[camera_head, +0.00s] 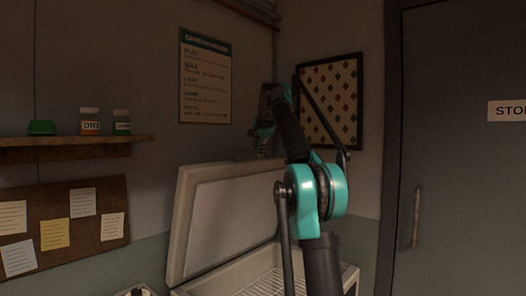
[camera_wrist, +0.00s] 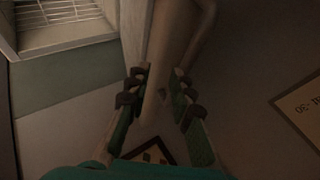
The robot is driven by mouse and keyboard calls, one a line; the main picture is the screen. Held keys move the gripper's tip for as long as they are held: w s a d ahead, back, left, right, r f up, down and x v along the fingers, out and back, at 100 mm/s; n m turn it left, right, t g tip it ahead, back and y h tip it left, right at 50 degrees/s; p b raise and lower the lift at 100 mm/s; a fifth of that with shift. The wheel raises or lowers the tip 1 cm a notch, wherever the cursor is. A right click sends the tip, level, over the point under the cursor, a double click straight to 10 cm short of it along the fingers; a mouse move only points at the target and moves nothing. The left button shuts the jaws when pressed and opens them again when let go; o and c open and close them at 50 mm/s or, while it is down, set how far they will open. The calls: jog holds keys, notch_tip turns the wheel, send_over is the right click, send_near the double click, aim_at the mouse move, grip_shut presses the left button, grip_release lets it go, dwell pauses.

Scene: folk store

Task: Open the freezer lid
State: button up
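The freezer (camera_head: 255,274) is a pale chest in the lower middle of the head view. Its lid (camera_head: 228,218) stands raised and steeply tilted, with the chest open below. My gripper (camera_head: 264,140) is above the lid's top edge, partly hidden by my arm. In the wrist view the two dark-tipped green fingers (camera_wrist: 160,88) are spread apart. The lid (camera_wrist: 168,35) shows edge-on, with its near end between or just beyond the fingers. I cannot tell whether they touch it.
A wire rack (camera_wrist: 58,12) shows inside the chest. A printed sign (camera_head: 205,78) and a patterned board (camera_head: 331,100) hang on the walls behind. A shelf with jars (camera_head: 75,142) and a notice board (camera_head: 90,222) are left; a grey door (camera_head: 460,160) is right.

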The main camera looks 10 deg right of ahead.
aim_at(244, 153)
jog(key=s, duration=0.7)
jog(key=shift+d, duration=0.25)
jog(key=w+a+t+y, duration=0.1)
jog(key=w+a+y, duration=0.1)
jog(key=w+a+t+y, duration=0.2)
jog(key=shift+w+a+r+t, duration=0.2)
jog(key=shift+a+t, duration=0.1)
jog(key=shift+a, duration=0.1)
jog(key=w+a+m+t, duration=0.1)
jog(key=w+t, duration=0.3)
jog(key=w, duration=1.4)
jog(key=shift+a+f+m, duration=0.25)
jog(key=shift+a+m, duration=0.15)
jog(key=shift+m, duration=0.4)
grip_shut()
